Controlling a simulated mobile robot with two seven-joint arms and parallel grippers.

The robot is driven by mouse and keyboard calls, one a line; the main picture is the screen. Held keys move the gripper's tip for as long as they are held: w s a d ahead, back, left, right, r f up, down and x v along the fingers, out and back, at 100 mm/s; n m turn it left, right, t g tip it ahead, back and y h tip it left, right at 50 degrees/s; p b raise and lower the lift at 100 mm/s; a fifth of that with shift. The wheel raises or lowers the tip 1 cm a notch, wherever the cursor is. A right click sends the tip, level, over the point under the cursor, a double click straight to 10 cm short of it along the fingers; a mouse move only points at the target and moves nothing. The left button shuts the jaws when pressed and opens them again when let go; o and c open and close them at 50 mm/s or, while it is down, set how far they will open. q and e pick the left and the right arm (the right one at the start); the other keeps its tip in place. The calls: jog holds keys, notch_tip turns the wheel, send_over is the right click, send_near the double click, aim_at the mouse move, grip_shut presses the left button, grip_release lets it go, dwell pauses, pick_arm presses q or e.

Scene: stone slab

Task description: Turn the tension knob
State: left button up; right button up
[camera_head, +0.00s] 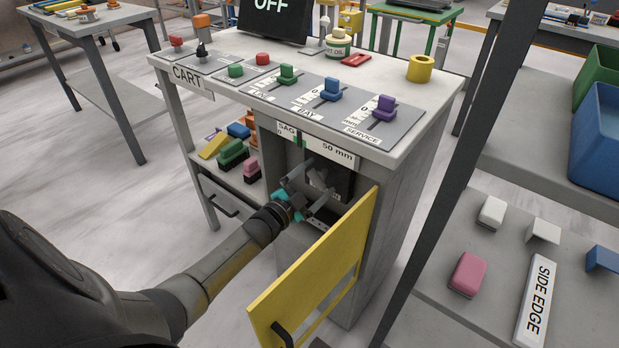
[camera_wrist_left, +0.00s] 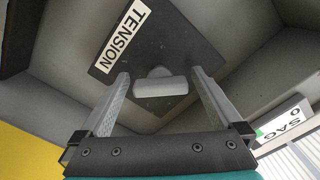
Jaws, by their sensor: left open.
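The tension knob (camera_wrist_left: 160,87) is a light grey bar-shaped handle on a dark plate in the left wrist view. A white label (camera_wrist_left: 125,30) reading TENSION sits beside it on the plate. My left gripper (camera_wrist_left: 160,80) is open, with its two fingers pointing at the plate, one on each side of the knob. Contact with the knob cannot be told. In the head view my left gripper (camera_head: 318,179) reaches into the open compartment under the cart top, and the knob is partly hidden by its fingers. My right gripper is not in view.
The yellow door (camera_head: 320,270) stands open to the right of my left wrist. A SAG scale (camera_head: 316,145) reading 50 mm is above the opening. Coloured sliders (camera_head: 330,90) line the cart top. A shelf with colored blocks (camera_head: 232,153) is left of the compartment.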

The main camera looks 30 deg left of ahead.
pick_arm(q)
jog(key=shift+s, duration=0.2)
jog(key=s+p, duration=0.1)
jog(key=s, duration=0.1)
jog(key=s+p, duration=0.1)
jog(key=s, duration=0.2)
jog(key=shift+s+a+r, duration=0.1)
jog(key=shift+s+a, duration=0.1)
jog(key=p, duration=0.3)
send_near(313, 183)
jog(key=shift+s+a, duration=0.2)
jog(key=shift+s, duration=1.85)
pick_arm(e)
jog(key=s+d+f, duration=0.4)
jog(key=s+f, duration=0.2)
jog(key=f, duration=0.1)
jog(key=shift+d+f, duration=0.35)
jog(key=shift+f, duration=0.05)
